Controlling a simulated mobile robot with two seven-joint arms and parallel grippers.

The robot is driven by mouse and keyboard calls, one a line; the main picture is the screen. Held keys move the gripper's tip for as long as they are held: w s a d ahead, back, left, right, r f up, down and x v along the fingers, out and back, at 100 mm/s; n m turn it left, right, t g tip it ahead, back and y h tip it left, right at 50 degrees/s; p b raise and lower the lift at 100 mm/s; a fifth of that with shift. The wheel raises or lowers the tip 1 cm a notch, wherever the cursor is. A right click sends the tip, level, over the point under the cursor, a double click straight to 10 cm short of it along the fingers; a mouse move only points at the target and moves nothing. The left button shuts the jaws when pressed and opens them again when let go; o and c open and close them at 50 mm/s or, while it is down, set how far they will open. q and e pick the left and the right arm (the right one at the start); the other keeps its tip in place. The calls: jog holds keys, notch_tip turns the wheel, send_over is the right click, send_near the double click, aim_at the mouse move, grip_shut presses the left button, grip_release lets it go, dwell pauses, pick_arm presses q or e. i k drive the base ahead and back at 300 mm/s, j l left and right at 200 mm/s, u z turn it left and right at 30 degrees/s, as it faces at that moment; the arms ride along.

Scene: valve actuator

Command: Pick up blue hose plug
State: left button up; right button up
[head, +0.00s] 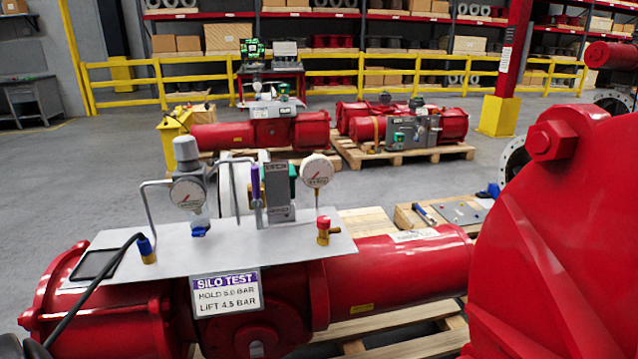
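The blue hose plug (145,244) stands upright on a brass fitting (149,258) at the left end of the grey mounting plate (250,247). A black hose (95,282) runs from the plug down to the lower left corner. The plate lies on top of a large red actuator (405,268). Neither of my grippers can be made out. Dark shapes at the bottom left corner are cut off, and I cannot tell what they are.
A pressure regulator with a gauge (188,194), a valve block (278,192) and a second gauge (317,172) on a red-handled brass valve (324,232) rise from the plate. A large red housing (565,240) blocks the right side. A wooden pallet (400,345) lies below.

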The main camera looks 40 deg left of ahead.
aim_at(145, 246)
jog(key=u, duration=2.3)
jog(key=i+z, duration=0.1)
jog(key=i, duration=0.05)
